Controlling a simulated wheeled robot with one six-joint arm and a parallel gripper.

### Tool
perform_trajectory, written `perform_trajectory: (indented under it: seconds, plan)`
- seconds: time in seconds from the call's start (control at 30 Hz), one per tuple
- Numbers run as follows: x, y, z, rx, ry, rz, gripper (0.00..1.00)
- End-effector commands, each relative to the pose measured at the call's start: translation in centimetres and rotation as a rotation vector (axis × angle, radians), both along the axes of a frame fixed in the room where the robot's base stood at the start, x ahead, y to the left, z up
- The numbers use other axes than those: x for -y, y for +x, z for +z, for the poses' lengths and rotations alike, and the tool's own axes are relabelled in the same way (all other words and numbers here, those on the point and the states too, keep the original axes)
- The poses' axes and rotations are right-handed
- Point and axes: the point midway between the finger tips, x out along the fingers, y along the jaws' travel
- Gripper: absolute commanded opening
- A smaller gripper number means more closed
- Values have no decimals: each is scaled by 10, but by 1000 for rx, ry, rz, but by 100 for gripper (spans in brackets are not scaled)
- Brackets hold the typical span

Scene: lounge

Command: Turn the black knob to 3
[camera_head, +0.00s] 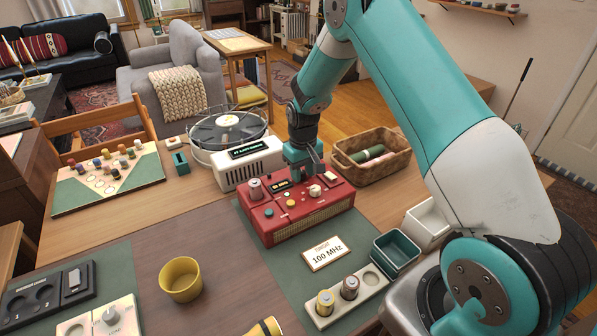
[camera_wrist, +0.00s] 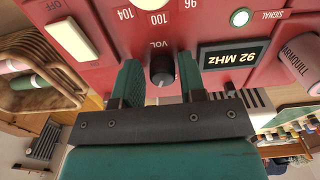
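The black knob (camera_wrist: 162,68) is on the red radio's top panel, beside the label VOL, in the wrist view. A light pointer line shows on it; no numbers are readable around it. My gripper (camera_wrist: 160,78) is open, with one teal finger on each side of the knob. Narrow gaps seem to separate the fingers from it. In the head view my gripper (camera_head: 308,172) points down over the red radio (camera_head: 294,226), and the black knob is hidden or too small to make out.
The radio's display (camera_wrist: 224,56) reads 92 MHz. A card (camera_head: 326,253) reading 100 MHz lies in front. A white device (camera_head: 250,165) stands behind the radio, a wicker basket (camera_head: 372,172) to its right. A yellow cup (camera_head: 180,279) and battery holder (camera_head: 345,300) stand nearer.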

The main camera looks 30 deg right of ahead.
Motion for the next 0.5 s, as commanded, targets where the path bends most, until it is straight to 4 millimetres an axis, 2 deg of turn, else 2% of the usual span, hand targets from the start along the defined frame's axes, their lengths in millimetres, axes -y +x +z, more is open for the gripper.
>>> perform_trajectory:
  seconds: [0.27,0.37,0.5]
  plan:
    - [-2,2,4,6,1,4,38]
    - [-2,3,14,10,0,4,38]
    - [-1,4,42,12,0,4,38]
